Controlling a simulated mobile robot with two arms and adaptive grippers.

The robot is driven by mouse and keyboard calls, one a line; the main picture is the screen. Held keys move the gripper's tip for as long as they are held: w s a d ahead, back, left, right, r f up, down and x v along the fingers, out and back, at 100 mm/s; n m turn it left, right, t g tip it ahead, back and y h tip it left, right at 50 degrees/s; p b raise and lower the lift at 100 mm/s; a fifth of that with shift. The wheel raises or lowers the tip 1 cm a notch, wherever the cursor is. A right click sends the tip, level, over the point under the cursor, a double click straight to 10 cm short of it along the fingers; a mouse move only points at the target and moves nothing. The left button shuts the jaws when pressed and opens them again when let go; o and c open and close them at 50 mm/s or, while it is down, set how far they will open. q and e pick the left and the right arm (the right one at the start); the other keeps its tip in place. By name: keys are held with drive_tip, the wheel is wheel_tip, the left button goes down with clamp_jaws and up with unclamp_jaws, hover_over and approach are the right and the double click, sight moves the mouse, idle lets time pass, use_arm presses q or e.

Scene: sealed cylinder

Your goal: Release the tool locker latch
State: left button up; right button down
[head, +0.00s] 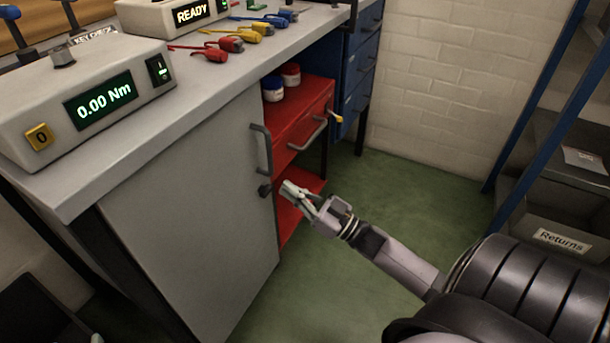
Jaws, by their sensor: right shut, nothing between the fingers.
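A dark vertical handle (262,149) stands near the door's right edge.
A red cabinet (304,124) with a drawer handle stands behind the locker, with jars on top. The benchtop (180,103) holds a torque meter (85,100) and coloured tools (228,43). A blue rack (530,100) stands right. Green floor (400,195) between is clear.

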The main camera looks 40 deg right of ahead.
sight(266, 191)
use_arm(q)
drive_tip(key=shift+w+d+r+t+h, duration=0.15)
drive_tip(key=shift+w+r+t, duration=0.1)
drive_tip(key=shift+r+t, duration=0.3)
drive_tip(key=shift+w+d+r+t+h, duration=0.15)
drive_tip(key=shift+w+r+t, duration=0.15)
drive_tip(key=shift+r, duration=0.35)
use_arm(e)
drive_tip(key=shift+x, duration=1.85)
use_arm(q)
drive_tip(key=shift+s, duration=0.1)
